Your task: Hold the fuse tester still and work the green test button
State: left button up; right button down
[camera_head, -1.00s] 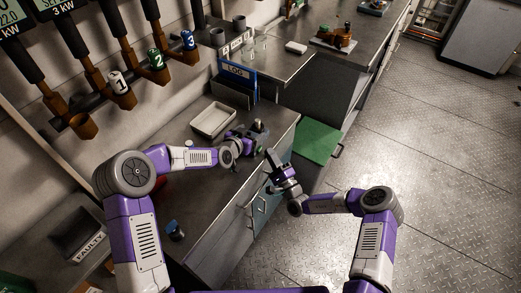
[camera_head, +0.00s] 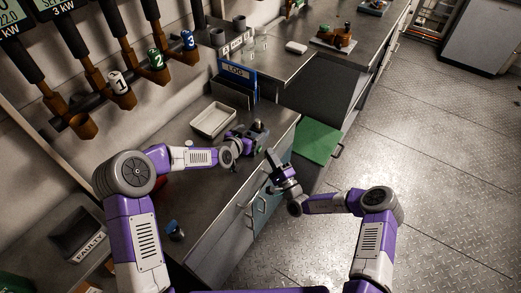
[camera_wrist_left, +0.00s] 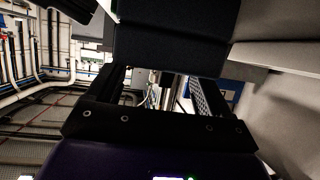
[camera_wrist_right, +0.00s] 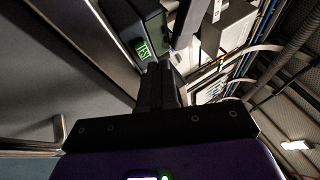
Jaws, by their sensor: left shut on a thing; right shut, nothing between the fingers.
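The fuse tester (camera_head: 260,128) is a small dark grey unit near the front edge of the steel bench. My left gripper (camera_head: 250,136) is shut on it; in the left wrist view a large dark block (camera_wrist_left: 170,45) fills the space beyond the spread fingers. My right gripper (camera_head: 270,154) is shut and empty, just in front of the bench edge, pointing up toward the tester with a gap between. Its closed fingers also show in the right wrist view (camera_wrist_right: 158,85). A green square marking (camera_wrist_right: 144,50) shows beyond the right fingers.
A pale tray (camera_head: 213,120) and a blue LOG holder (camera_head: 238,73) stand behind the tester. A green panel (camera_head: 317,142) lies right of the bench. A blue item (camera_head: 174,230) is at the near bench end. A FAULTY bin (camera_head: 80,238) stands lower left. The floor at right is clear.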

dwell(0.7)
jog(key=shift+w+a, duration=0.15)
jog(key=shift+a, duration=0.25)
